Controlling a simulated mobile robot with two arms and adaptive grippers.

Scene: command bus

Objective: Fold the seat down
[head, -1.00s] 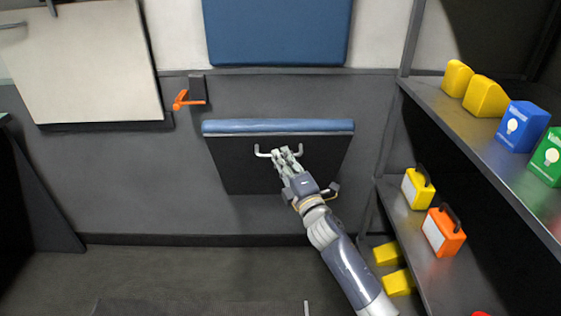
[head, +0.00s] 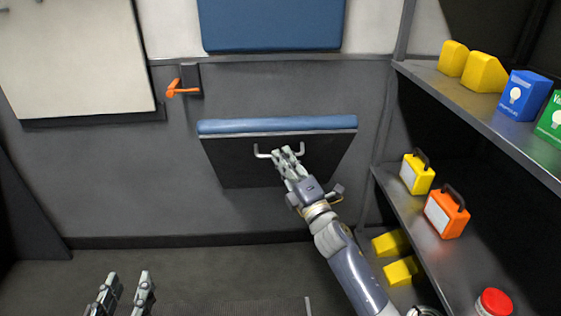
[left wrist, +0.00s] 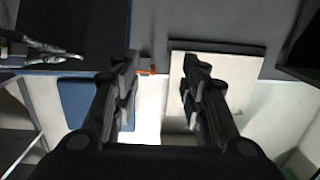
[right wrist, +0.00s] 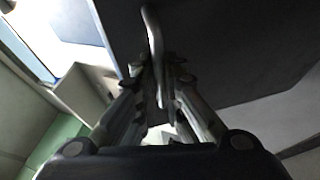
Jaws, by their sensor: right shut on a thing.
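The fold-up seat has a blue cushion edge (head: 277,125) and a dark underside (head: 235,158). In the head view it stands tilted out from the grey wall. A pale U-shaped handle (head: 262,152) is on its underside; it also shows in the right wrist view (right wrist: 152,40), running between the fingers. My right gripper (head: 287,155) is shut on the handle; it also shows in the right wrist view (right wrist: 160,75). My left gripper (head: 127,283) is open and empty at the bottom left, well away from the seat, and shows in the left wrist view (left wrist: 160,75).
A blue backrest (head: 272,25) is on the wall above the seat. An orange lever (head: 180,90) is on the wall to the upper left, beside a pale panel (head: 75,60). Shelves (head: 480,108) with boxes and cases stand close on the right. The floor (head: 215,275) below the seat looks clear.

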